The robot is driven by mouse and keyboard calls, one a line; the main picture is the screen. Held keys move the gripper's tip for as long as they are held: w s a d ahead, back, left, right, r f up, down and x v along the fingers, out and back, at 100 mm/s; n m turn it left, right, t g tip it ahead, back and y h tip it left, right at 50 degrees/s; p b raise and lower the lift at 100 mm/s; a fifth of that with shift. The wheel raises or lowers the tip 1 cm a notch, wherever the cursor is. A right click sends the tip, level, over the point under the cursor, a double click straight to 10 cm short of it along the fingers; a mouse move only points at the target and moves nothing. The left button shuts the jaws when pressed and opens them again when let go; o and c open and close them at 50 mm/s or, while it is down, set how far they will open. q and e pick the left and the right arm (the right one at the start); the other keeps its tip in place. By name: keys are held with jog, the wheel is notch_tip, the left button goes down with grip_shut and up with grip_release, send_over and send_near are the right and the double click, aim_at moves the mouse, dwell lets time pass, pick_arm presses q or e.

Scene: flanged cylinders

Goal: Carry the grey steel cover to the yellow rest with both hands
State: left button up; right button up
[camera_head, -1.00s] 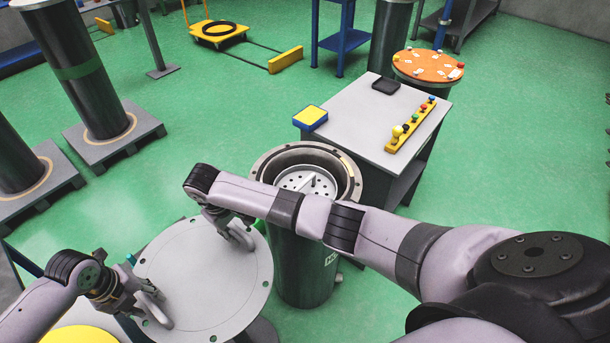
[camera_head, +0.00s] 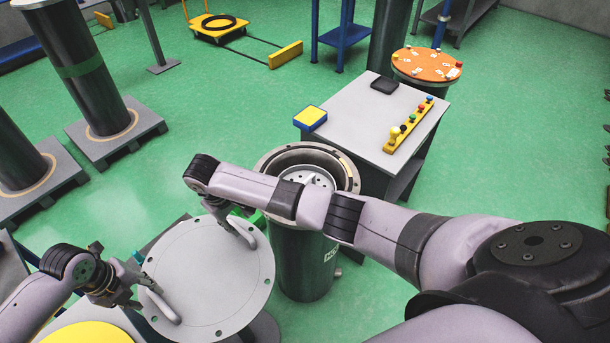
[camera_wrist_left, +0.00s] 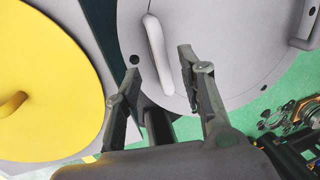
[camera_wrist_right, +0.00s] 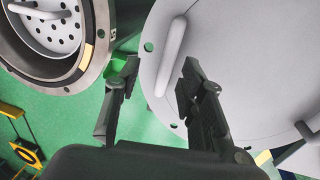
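The grey steel cover (camera_head: 205,270) is a flat round disc with holes near its rim and two bar handles. It lies level at the lower left of the head view. My left gripper (camera_wrist_left: 160,80) is open, with its fingertips on either side of the near handle (camera_wrist_left: 157,50) and a gap to each. My right gripper (camera_wrist_right: 155,75) is open around the far handle (camera_wrist_right: 171,55), also not closed on it.
An open flanged cylinder (camera_head: 305,265) with a perforated plate inside stands just right of the cover. Behind it is a grey table (camera_head: 365,115) with a yellow-blue box (camera_head: 310,117) and a knobbed yellow strip (camera_head: 408,127). Dark cylinders stand on pallets (camera_head: 115,145) at left.

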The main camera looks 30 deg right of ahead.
pick_arm(q)
jog(key=shift+a+r, duration=0.1)
jog(key=shift+r, duration=0.15)
pick_arm(e)
jog(key=shift+r, duration=0.25)
